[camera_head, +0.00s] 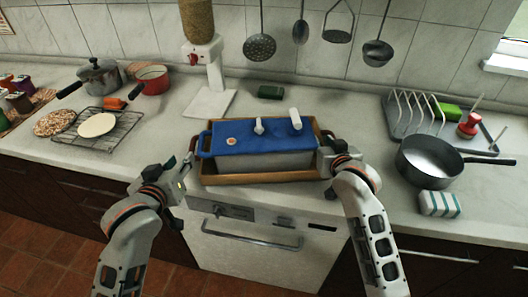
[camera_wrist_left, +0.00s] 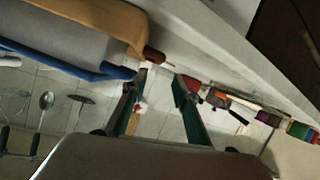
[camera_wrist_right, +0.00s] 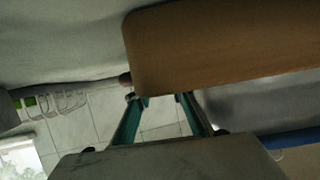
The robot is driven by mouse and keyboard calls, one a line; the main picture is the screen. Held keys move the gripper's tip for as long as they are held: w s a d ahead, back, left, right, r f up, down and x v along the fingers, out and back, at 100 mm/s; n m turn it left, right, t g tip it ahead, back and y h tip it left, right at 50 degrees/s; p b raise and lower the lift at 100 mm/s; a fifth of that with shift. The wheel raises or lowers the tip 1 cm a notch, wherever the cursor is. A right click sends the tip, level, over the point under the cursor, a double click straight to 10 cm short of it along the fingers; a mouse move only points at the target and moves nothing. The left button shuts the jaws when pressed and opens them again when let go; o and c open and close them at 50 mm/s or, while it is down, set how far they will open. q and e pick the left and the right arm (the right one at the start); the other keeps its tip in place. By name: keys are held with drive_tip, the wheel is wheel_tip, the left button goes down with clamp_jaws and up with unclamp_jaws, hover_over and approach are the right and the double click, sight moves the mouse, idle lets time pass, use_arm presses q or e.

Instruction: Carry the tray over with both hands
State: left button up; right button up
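A wooden tray (camera_head: 258,179) with dark red end handles lies on the counter. A grey box with a blue lid (camera_head: 250,139) sits in it. My left gripper (camera_head: 188,166) is at the tray's left end; in the left wrist view its fingers (camera_wrist_left: 161,77) are apart, with a red handle (camera_wrist_left: 153,57) close to the tips. My right gripper (camera_head: 325,154) is at the tray's right end; in the right wrist view its fingers (camera_wrist_right: 161,96) are apart, below the tray's wooden side (camera_wrist_right: 210,45). The right handle is mostly hidden, and contact cannot be told.
A dispenser (camera_head: 205,75) stands behind the tray. Pots (camera_head: 152,79) and a cooling rack (camera_head: 99,137) are at left. A dish rack (camera_head: 412,114), a dark pan (camera_head: 430,160) and a striped sponge (camera_head: 439,204) are at right. Counter is clear between tray and pan.

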use_arm(q)
drive_tip(key=shift+v, duration=1.05)
use_arm(e)
drive_tip(key=shift+s, duration=0.1)
drive_tip(key=v, duration=1.2)
use_arm(q)
drive_tip(key=shift+s, duration=0.1)
